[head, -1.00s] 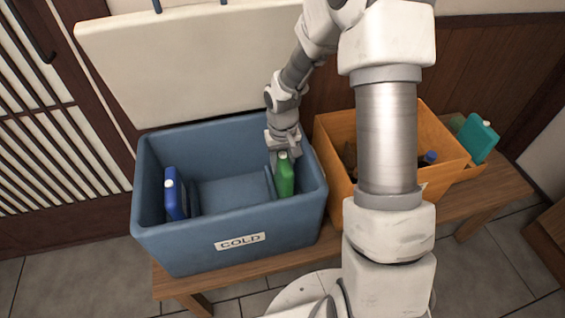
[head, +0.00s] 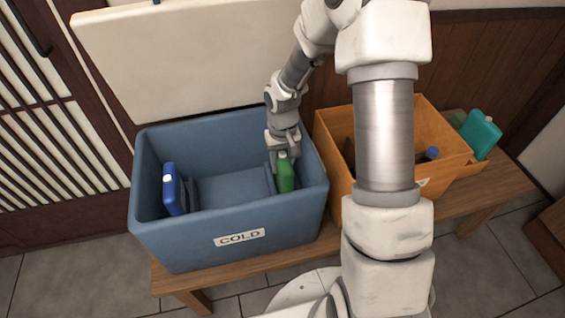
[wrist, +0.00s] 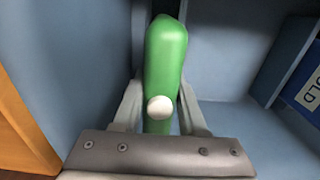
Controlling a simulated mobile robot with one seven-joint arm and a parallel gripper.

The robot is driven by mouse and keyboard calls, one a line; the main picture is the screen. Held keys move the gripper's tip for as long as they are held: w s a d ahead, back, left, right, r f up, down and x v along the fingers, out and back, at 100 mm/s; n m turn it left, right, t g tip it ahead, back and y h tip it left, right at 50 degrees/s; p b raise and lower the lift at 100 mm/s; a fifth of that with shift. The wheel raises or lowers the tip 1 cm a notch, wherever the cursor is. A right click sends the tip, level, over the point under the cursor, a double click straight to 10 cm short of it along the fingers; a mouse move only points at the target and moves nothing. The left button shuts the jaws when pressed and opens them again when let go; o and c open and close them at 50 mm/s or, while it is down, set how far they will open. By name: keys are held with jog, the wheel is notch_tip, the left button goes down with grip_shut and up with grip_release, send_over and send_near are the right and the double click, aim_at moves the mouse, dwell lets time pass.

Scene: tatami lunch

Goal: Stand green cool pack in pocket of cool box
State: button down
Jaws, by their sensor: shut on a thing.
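The green cool pack (head: 286,174) is upright inside the right side of the blue cool box (head: 170,246), its white cap on top. My gripper (head: 284,152) is shut on the pack's upper end from above.
A blue cool pack (head: 172,190) stands at the box's left side. The open cream lid (head: 180,60) leans behind. An orange crate (head: 333,150) with a blue-capped item (head: 432,153) stands close on the right. A teal pack (head: 480,135) is beyond it. All are on a wooden bench (head: 240,277).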

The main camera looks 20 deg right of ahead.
grip_release()
dwell(0.4)
jog(key=shift+d+r, duration=0.1)
dwell(0.4)
jog(key=shift+r, duration=0.2)
jog(key=shift+r+p, duration=2.85)
jog(key=shift+r, duration=0.45)
